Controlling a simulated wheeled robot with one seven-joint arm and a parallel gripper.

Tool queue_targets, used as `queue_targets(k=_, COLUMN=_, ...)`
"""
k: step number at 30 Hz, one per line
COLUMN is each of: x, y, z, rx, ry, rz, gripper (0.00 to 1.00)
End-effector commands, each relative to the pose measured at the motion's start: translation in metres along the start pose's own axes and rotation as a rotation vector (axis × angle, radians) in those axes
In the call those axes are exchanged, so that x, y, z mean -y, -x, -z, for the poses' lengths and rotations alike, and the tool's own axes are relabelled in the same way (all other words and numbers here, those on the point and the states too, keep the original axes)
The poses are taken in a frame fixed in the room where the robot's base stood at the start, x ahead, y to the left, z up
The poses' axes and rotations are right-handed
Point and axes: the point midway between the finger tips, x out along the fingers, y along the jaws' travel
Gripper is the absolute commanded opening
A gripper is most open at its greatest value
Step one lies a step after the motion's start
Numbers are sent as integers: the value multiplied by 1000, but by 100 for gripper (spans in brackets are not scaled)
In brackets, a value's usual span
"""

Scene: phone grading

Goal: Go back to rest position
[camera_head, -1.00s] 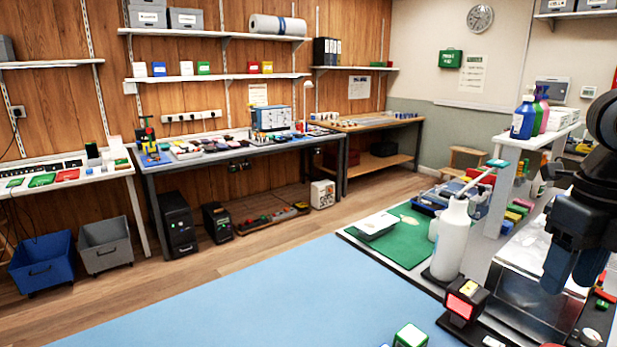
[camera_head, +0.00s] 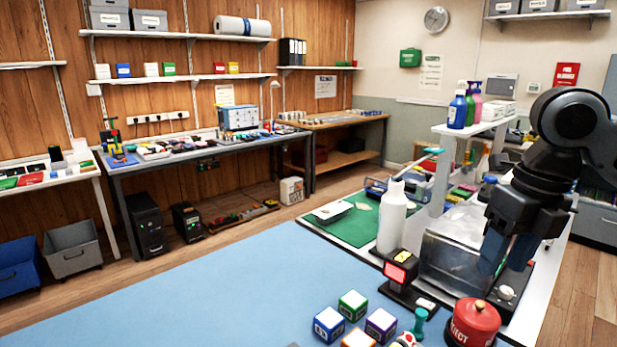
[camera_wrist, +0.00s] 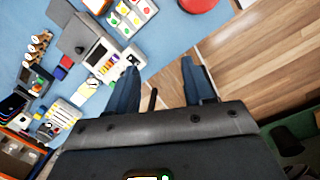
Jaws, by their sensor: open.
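My gripper (camera_head: 508,254) hangs from the arm at the right in the head view, fingers pointing down. It is in front of a clear box (camera_head: 452,262) on the bench. In the wrist view my gripper (camera_wrist: 163,84) is open, with its two blue fingers apart. No object shows between the fingertips; the edge of the blue bench and the wooden floor show past them.
A red reject pot (camera_head: 472,322) and several coloured cubes (camera_head: 353,304) stand on the blue bench mat (camera_head: 220,290). A white bottle (camera_head: 391,218) stands beside the green mat (camera_head: 354,228). A white shelf (camera_head: 470,128) rises behind. The mat's left is clear.

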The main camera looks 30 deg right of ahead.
Motion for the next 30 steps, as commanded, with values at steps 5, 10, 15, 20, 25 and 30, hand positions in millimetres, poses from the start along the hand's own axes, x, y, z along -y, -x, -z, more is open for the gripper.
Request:
queue_targets(k=5, x=-30, y=-7, z=-16, rx=66, ry=-38, rz=-91, gripper=52)
queue_targets(k=10, x=-70, y=-12, z=-34, rx=142, ry=-99, rz=-221, gripper=52)
queue_targets(k=15, x=-126, y=-13, z=-54, rx=221, ry=-201, rz=-420, gripper=52)
queue_targets(k=20, x=-192, y=-9, z=-73, rx=273, ry=-372, rz=-698, gripper=52)
queue_targets(k=25, x=-248, y=-1, z=-84, rx=260, ry=-588, rz=-991, gripper=52)
queue_targets(k=30, x=-285, y=0, z=-85, rx=191, ry=-828, rz=-1249, gripper=52)
